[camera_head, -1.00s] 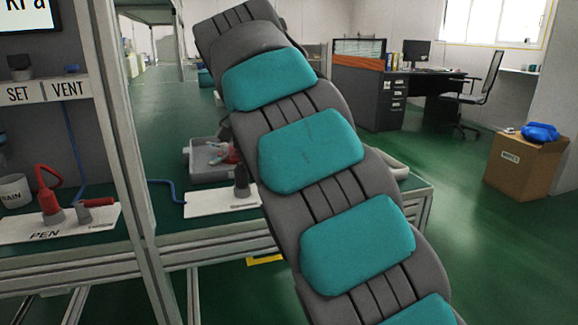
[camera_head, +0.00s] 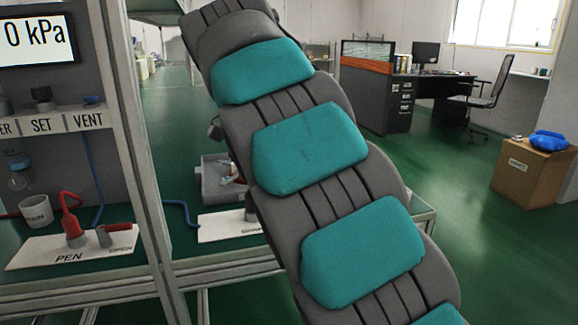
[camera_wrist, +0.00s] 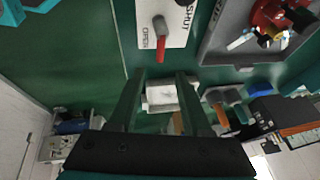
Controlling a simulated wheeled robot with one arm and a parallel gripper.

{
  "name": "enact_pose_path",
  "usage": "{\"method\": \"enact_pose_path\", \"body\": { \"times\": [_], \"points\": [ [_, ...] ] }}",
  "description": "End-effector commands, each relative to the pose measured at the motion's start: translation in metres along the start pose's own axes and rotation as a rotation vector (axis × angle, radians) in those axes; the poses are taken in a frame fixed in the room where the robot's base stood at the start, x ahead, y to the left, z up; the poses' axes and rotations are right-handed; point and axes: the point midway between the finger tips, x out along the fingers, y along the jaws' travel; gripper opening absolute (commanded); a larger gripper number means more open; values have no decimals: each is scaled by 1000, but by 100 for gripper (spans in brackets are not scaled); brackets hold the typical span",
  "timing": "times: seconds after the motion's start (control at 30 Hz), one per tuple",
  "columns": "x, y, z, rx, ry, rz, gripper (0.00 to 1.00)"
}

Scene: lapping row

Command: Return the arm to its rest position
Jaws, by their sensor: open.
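My arm, grey with teal pads, runs from the lower right up to the top left of the head view. Its upper end is at the top edge, and the gripper is outside that view. In the wrist view my gripper (camera_wrist: 158,80) has its two dark fingers apart. The gap between them holds nothing that I can make out; a white box-like thing (camera_wrist: 172,97) shows through it, seemingly farther off.
A bench with a PEN plate (camera_head: 95,250), a white cup (camera_head: 36,211) and a kPa display (camera_head: 37,38) stands left. A grey tray (camera_head: 212,182) is behind my arm. A desk (camera_head: 385,100) and cardboard box (camera_head: 530,172) stand right. Green floor between is open.

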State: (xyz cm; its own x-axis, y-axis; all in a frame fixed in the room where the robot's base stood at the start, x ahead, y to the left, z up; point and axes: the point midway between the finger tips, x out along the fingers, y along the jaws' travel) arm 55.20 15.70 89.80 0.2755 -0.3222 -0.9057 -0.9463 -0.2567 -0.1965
Motion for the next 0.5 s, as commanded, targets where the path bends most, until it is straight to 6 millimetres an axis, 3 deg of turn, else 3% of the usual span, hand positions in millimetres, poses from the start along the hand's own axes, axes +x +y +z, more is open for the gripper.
{"method": "enact_pose_path", "body": {
  "times": [0.33,0.5],
  "points": [
    [3,4,-4,-16,-1,8,48],
    [20,32,-28,-121,-16,56,48]
  ]
}}
